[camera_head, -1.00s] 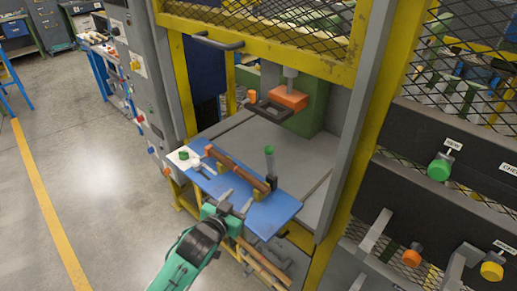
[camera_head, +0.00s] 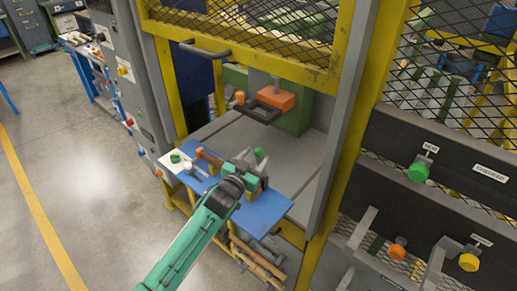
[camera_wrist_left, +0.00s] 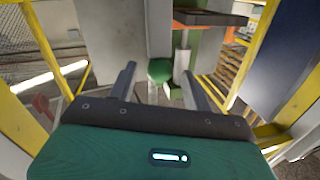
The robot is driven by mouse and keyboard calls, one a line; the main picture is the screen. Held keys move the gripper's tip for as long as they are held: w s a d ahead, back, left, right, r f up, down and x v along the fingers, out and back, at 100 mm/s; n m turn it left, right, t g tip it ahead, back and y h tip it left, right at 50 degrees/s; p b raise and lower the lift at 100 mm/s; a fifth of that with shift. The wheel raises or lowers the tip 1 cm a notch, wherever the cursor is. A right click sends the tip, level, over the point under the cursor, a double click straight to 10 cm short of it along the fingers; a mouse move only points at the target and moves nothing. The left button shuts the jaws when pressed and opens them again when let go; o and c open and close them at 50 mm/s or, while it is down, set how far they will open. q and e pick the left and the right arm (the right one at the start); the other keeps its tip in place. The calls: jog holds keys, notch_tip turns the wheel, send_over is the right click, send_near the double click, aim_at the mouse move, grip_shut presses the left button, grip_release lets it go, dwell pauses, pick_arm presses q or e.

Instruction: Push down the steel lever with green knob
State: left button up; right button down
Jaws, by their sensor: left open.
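The green knob (camera_wrist_left: 160,70) of the lever shows in the left wrist view, ahead of my left gripper and between the lines of its two fingers. Contact cannot be made out. In the head view my left gripper (camera_head: 250,157) is over the right part of the blue board (camera_head: 265,212), where it hides the lever and its knob. My left gripper is open, with nothing seen held between its fingers. My right gripper is in neither view.
A wooden bar (camera_head: 209,157) and a small green knob (camera_head: 175,157) on a white plate are left of my gripper. An orange press block (camera_head: 275,97) hangs behind. A yellow frame (camera_head: 352,165) stands to the right. Another green knob (camera_head: 418,172) is on the dark rack.

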pick_arm(q)
jog(key=shift+p+x, duration=0.3)
jog(key=shift+x, duration=1.2)
jog(key=shift+c, duration=0.4)
jog(key=shift+f, duration=0.1)
grip_shut()
